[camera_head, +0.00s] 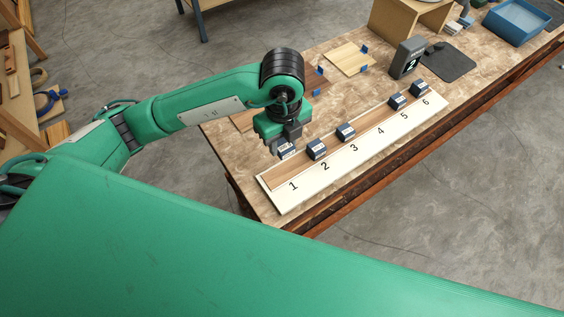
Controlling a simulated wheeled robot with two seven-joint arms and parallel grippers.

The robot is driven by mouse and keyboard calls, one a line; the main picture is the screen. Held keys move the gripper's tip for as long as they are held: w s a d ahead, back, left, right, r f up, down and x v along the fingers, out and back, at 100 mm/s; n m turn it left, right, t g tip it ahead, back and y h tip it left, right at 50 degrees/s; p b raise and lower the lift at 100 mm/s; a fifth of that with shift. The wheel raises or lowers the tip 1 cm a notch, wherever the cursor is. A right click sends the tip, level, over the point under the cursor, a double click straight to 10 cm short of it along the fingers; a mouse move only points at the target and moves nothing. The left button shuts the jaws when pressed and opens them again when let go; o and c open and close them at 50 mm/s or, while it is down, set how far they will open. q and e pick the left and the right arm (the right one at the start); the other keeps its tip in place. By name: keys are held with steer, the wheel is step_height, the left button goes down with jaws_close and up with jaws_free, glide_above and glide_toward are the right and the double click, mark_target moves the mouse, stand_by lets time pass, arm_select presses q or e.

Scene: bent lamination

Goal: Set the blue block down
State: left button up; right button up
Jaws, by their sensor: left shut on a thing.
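My left gripper (287,147) points down over the near left end of the numbered white board (283,206). It is shut on a blue block with a pale label (288,155), near the number 1. I cannot tell whether the block touches the wooden strip (371,122) on the board. Similar blue blocks stand along the strip by the 2 (317,149), by the 3 (346,132), by the 5 (396,101) and by the 6 (420,88). No block stands by the 4. My right gripper is out of view.
The board lies along the front edge of the workbench (275,220). Behind it are a pale wood panel with blue pieces (349,60), a dark device with a display (407,58) and a black mat (447,62). A wooden box (410,18) and blue bin (516,21) stand farther back.

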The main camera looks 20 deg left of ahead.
arm_select(q)
glide_above(283, 171)
step_height(283, 171, down, 6)
steer(key=shift+r+p, duration=0.25)
steer(key=shift+p, duration=0.05)
step_height(283, 171, down, 5)
steer(key=shift+f+p, duration=0.1)
steer(key=shift+p, duration=0.25)
steer(key=shift+f, duration=0.2)
steer(key=o, duration=1.2)
steer(key=shift+r, duration=0.1)
